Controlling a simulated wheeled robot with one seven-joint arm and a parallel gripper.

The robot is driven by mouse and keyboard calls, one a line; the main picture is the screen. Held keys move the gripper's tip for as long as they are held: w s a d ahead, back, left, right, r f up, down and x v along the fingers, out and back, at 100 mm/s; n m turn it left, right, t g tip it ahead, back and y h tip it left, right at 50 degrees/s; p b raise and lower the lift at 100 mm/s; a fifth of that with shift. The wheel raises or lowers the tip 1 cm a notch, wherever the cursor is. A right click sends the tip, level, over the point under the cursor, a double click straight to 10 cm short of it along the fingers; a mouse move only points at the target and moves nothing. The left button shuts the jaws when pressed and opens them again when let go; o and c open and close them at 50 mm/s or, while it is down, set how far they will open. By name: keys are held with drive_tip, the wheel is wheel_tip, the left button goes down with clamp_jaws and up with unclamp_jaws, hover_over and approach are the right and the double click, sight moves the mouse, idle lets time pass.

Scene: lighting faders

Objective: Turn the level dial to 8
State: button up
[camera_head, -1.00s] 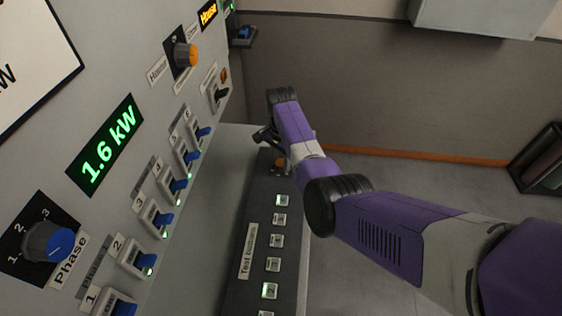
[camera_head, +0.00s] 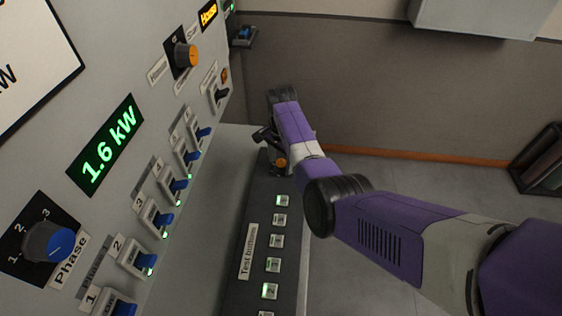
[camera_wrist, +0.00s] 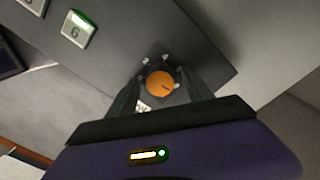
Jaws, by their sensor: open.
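The level dial is an orange round knob (camera_wrist: 160,85) on the dark sloping desk panel, seen close up in the wrist view. A dark mark lies near its right side, and several pale marks ring it; their numbers are too small to read. A label beside it is mostly hidden. My gripper (camera_wrist: 158,92) is open, with its two fingers on either side of the knob; I cannot tell whether they touch it. In the head view the orange knob (camera_head: 281,163) shows at the panel's far end, just below my gripper (camera_head: 265,138).
A row of test buttons (camera_head: 273,241) with green lights runs along the same panel; button 6 (camera_wrist: 76,30) is nearby. The upright wall panel at left holds blue switches (camera_head: 161,219), a Phase knob (camera_head: 52,243), another orange knob (camera_head: 186,54) and a 1.6 kW display (camera_head: 105,145).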

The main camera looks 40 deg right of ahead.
drive_tip(key=shift+r+b, duration=0.5)
drive_tip(key=shift+r, duration=3.4)
drive_tip(key=shift+w+d, duration=0.15)
drive_tip(key=shift+w, duration=0.1)
drive_tip(key=w+d+r+n+t+h, duration=0.2)
drive_tip(key=w+d+r+t, duration=0.2)
drive_tip(key=w, duration=0.2)
drive_tip(key=n+t+h+b, duration=0.2)
drive_tip(key=n+t+h, duration=0.2)
drive_tip(key=n+t, duration=0.45)
hover_over(281, 161)
drive_tip(key=a, duration=0.2)
wheel_tip(281, 161, down, 2)
drive_tip(key=s+a+n+t+y+b, duration=0.15)
drive_tip(key=s+a+n+t, duration=0.25)
drive_tip(key=s+a, duration=0.7)
drive_tip(key=s+a+n+y+b, duration=0.1)
drive_tip(key=s+a, duration=0.3)
drive_tip(key=s, duration=0.6)
drive_tip(key=s+a+r+n+g+y, duration=0.1)
drive_tip(key=s+a, duration=0.3)
drive_tip(key=s, duration=0.6)
drive_tip(key=s+a+r+n+y+b, duration=0.1)
drive_tip(key=s+a, duration=0.3)
drive_tip(key=s, duration=0.6)
drive_tip(key=shift+g+y+b, duration=0.3)
drive_tip(key=shift+g+y, duration=0.05)
drive_tip(key=shift+y, duration=0.4)
